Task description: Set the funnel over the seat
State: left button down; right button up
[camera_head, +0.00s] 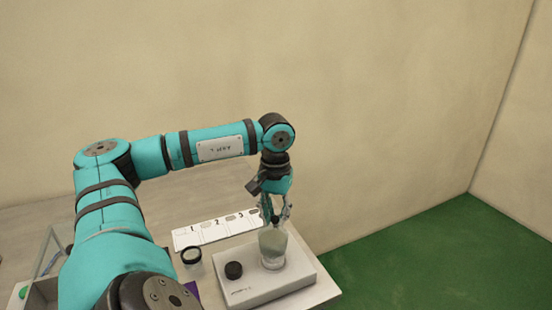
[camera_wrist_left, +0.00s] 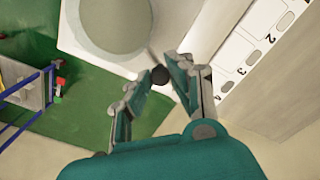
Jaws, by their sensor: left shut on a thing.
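The funnel (camera_head: 272,242) is a pale grey-green, see-through cup shape. It stands upright at the right part of a white block, directly over the clear round seat (camera_head: 273,264). In the left wrist view the funnel (camera_wrist_left: 113,22) shows as a wide round mouth, with a thin stem leading to a dark knob (camera_wrist_left: 160,76). My left gripper (camera_head: 275,216) is above the funnel, pointing down, and is shut on it at the knob. I cannot tell whether the funnel's lower end touches the seat. My right gripper is not in view.
The white block (camera_head: 241,293) also carries a black cap (camera_head: 233,270). A clear jar with a black rim (camera_head: 191,256) stands left of it. A numbered white strip (camera_head: 215,229) lies behind. Green floor (camera_head: 420,255) lies beyond the table's right edge. A blue-framed stand (camera_wrist_left: 28,92) shows in the wrist view.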

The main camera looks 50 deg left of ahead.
aim_at(275, 218)
pick_arm(q)
jog(key=shift+r, duration=0.1)
jog(key=c, duration=1.2)
grip_release()
jog(key=shift+o, duration=0.2)
notch_tip(275, 218, up, 8)
jog(key=shift+f, duration=0.25)
jog(key=shift+a, duration=0.1)
jog(key=shift+s+f, duration=0.1)
